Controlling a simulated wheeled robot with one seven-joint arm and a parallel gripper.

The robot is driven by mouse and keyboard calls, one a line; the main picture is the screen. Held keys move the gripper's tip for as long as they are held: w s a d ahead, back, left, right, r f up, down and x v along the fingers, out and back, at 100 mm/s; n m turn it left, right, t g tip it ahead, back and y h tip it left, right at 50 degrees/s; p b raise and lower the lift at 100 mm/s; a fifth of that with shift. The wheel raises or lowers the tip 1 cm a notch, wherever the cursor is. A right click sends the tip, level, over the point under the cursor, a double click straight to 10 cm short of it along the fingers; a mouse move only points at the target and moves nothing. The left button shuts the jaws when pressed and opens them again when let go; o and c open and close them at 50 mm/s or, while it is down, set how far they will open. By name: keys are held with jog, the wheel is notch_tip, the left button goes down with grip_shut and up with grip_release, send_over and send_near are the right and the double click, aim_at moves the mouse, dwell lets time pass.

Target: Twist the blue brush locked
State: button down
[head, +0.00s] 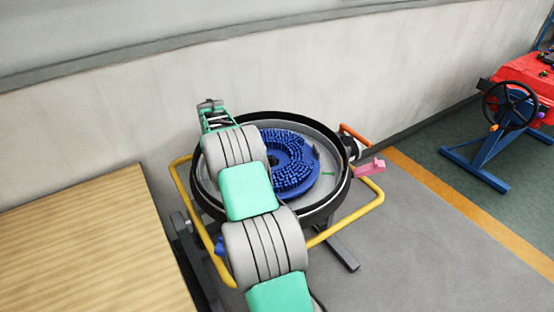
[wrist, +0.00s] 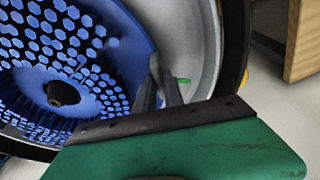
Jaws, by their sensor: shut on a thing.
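The blue brush (head: 291,165) is a round disc of dense bristles inside a round, black-rimmed pan (head: 333,193). My gripper (wrist: 160,75) is shut at the brush's outer edge, beside the pan's pale inner wall. The exact contact is partly hidden by the fingers. A short green mark (head: 328,173) lies on the pan's inner floor at right; another shows beside my fingers (wrist: 183,80).
A yellow tube frame (head: 372,205) surrounds the pan. Orange and pink handles (head: 370,168) stick out at its right. A wooden table (head: 85,245) stands at left, a wall behind. A red machine with a black wheel (head: 510,104) is far right. Floor at lower right is clear.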

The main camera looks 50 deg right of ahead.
jog(key=shift+w+d+m, duration=0.3)
jog(key=shift+w, duration=0.1)
jog(key=shift+w+d+m, duration=0.9)
jog(key=shift+w+d, duration=0.05)
jog(key=shift+w, duration=0.1)
jog(key=shift+p, duration=0.3)
